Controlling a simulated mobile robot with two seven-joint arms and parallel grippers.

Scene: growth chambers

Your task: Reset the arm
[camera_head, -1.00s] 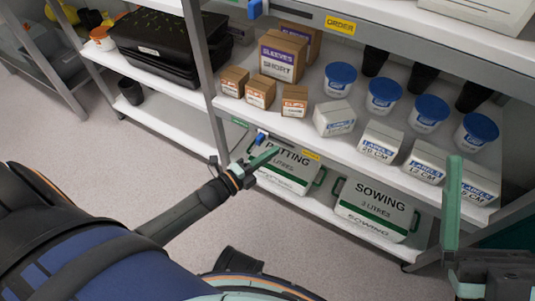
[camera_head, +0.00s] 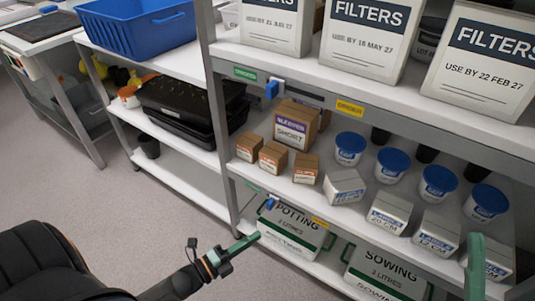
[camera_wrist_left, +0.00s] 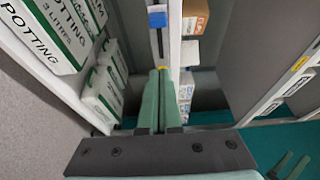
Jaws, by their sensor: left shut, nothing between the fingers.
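My left gripper (camera_head: 241,245) reaches in from the lower left, its green fingers closed together and empty. Its tips are just in front of the POTTING bag (camera_head: 291,228) on the lowest shelf; I cannot tell whether they touch. In the left wrist view, its two fingers (camera_wrist_left: 156,100) lie side by side with nothing between them, pointing toward a shelf upright with a blue clip (camera_wrist_left: 157,18). One green finger of my right gripper (camera_head: 475,268) stands at the lower right edge. In the left wrist view, two separated green fingers of the right gripper (camera_wrist_left: 289,165) show at the lower right.
A metal shelf holds a SOWING bag (camera_head: 387,272), small brown boxes (camera_head: 272,157), a SLEEVES box (camera_head: 293,130), blue-lidded tubs (camera_head: 350,148), label boxes (camera_head: 388,212) and FILTERS boxes (camera_head: 365,35). A blue crate (camera_head: 140,25) and black trays (camera_head: 183,110) are left. Floor (camera_head: 110,200) is open.

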